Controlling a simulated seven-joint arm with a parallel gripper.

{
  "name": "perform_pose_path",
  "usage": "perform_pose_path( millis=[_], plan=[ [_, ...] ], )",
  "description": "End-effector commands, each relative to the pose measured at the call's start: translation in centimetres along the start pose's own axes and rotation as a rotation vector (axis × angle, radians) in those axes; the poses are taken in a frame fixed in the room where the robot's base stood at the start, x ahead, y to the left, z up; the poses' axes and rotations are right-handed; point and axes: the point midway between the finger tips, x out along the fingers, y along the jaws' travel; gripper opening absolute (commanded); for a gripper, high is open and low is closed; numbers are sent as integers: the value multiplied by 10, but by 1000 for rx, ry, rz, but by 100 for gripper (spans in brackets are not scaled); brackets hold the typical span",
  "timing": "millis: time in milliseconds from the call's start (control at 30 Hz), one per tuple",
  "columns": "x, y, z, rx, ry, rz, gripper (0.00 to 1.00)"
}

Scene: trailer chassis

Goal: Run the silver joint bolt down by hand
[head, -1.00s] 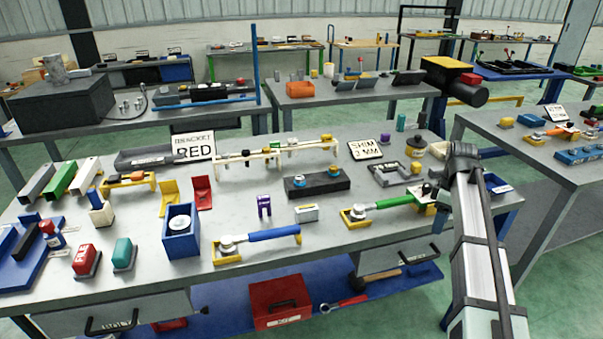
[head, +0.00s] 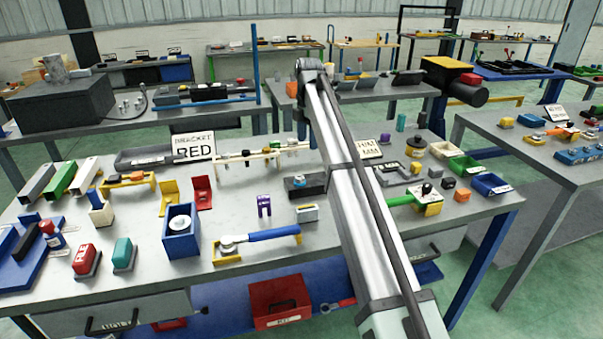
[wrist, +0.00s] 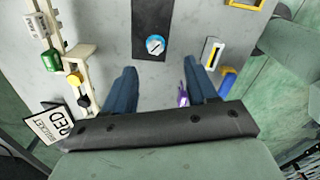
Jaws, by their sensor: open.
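A dark block (head: 312,190) lies on the table, partly behind my arm. A round knob with a pale top and blue rim (head: 298,181) stands on it; this knob also shows in the wrist view (wrist: 155,44). I cannot tell whether it is the silver joint bolt. A cream rail (head: 262,154) with several small coloured fittings stands behind; it is at the left in the wrist view (wrist: 40,28). My gripper (wrist: 160,66) is open and empty, its two blue fingers apart, with the knob ahead between their lines. The head view does not show the fingers.
A purple clip (head: 264,206), a small pale box with a slot (head: 307,213) and a blue-handled tool in a yellow holder (head: 258,238) are near the block. Bare table lies between the clip and the blue bin (head: 181,243).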

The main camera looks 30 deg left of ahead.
Motion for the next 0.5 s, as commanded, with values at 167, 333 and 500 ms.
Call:
perform_pose_path(
  millis=[167, 333, 500],
  plan=[
    [-4, 14, -14, -51, -3, 4, 57],
    [13, 13, -15, -53, -2, 3, 57],
    [41, 12, -15, -51, -2, 2, 57]
  ],
)
